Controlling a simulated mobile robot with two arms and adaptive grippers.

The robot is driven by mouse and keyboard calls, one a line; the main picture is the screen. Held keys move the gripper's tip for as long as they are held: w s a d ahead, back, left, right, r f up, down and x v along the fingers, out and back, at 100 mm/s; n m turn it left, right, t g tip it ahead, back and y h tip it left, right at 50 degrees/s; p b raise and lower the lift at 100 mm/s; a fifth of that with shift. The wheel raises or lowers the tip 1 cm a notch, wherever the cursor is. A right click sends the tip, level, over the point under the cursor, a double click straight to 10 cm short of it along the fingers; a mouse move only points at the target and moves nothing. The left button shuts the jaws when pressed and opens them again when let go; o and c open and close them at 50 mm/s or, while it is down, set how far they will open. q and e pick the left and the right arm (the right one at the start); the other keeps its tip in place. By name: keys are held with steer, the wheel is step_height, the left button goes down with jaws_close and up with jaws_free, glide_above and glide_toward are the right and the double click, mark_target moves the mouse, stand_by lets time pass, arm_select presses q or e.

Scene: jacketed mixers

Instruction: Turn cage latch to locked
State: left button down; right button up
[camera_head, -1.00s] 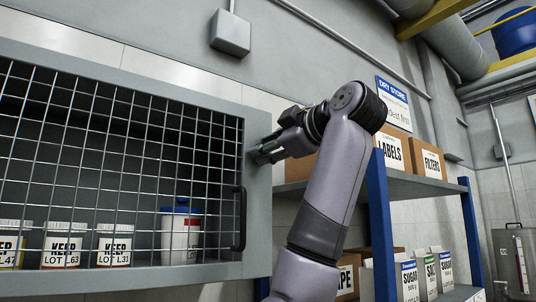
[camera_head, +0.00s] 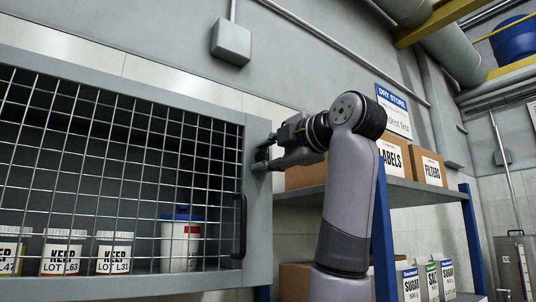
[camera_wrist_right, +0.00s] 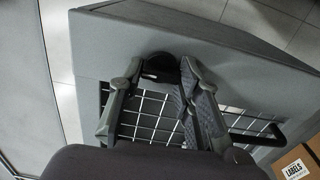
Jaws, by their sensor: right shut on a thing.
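The cage (camera_head: 258,225) fills the left of the head view, with a wire-mesh door (camera_head: 125,160) and a black vertical handle (camera_head: 239,226) near its right edge. My right gripper (camera_head: 265,153) reaches the grey frame to the right of the mesh, above the handle. In the wrist view my right gripper (camera_wrist_right: 160,72) has its fingertips on either side of a dark rounded latch (camera_wrist_right: 158,60) and is shut on it. The fingers hide most of the latch, so its exact turn cannot be told. My left gripper is not in view.
Inside the cage stand several white KEEP jars (camera_head: 114,253) and a white container with a blue lid (camera_head: 180,240). To the right, a blue-post shelf (camera_head: 420,188) holds cardboard boxes (camera_head: 428,166) close beside my right arm. Wall above the cage is mostly clear.

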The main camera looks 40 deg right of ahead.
steer(key=shift+f, duration=0.1)
steer(key=o, duration=1.1)
steer(key=shift+w+a, duration=0.1)
steer(key=shift+o, duration=0.2)
steer(key=s+a, duration=0.1)
steer(key=s, duration=1.1)
steer(key=shift+a, duration=0.1)
